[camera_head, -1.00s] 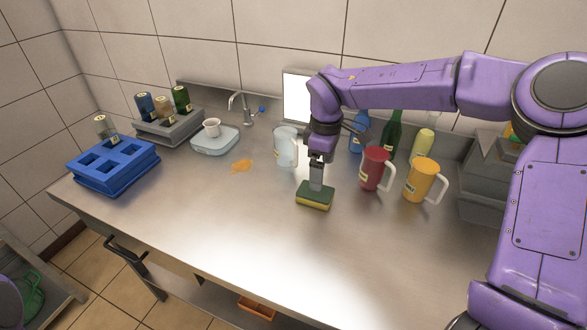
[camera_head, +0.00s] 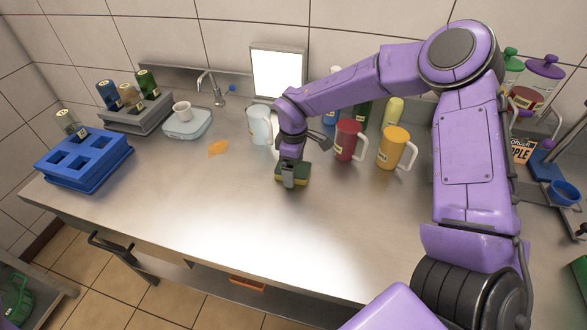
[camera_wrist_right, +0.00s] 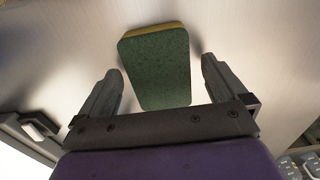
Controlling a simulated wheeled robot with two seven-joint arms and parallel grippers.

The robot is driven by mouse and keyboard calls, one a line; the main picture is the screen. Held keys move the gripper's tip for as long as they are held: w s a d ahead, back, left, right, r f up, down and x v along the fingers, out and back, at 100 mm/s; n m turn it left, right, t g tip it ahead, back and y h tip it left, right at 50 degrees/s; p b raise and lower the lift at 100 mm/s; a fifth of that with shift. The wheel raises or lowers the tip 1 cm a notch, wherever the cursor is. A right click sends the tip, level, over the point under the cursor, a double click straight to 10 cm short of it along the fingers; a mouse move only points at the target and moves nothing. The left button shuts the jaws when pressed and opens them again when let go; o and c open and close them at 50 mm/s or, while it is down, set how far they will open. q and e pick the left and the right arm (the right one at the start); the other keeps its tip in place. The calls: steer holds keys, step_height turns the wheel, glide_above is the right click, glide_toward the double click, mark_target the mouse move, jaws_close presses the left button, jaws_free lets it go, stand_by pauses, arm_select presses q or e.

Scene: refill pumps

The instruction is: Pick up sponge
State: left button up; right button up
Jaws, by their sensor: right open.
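The sponge (camera_head: 303,173), with a green scouring side and a yellow side, lies on the metal counter in front of the clear pitcher and the red one. In the right wrist view the green face of the sponge (camera_wrist_right: 158,65) shows between my two fingers, with gaps on both sides. My right gripper (camera_head: 288,183) is at the sponge and hides part of it in the head view. In the wrist view the right gripper (camera_wrist_right: 160,70) is open. My left gripper is not in view.
A red pitcher (camera_head: 346,140) and a yellow pitcher (camera_head: 392,147) stand right of the sponge, a clear pitcher (camera_head: 260,126) behind left. An orange spill (camera_head: 217,149) lies to the left. A blue crate (camera_head: 85,160) is at far left. The front counter is clear.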

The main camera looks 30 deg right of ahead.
mark_target(295, 170)
steer(key=c, duration=1.1)
steer(key=shift+w+r+b, duration=0.15)
steer(key=shift+r+b, duration=0.35)
steer(key=shift+b, duration=0.05)
steer(key=r, duration=0.1)
steer(key=s+r+b, duration=0.1)
steer(key=r, duration=0.1)
steer(key=shift+s+a+r+b, duration=0.1)
steer(key=shift+s+r+b, duration=0.1)
steer(key=shift+b, duration=0.1)
steer(key=s+a+r+p, duration=0.1)
steer(key=s+r+p, duration=0.1)
steer(key=s+r, duration=0.6)
steer(key=shift+s+r, duration=0.3)
steer(key=shift+s, duration=2.1)
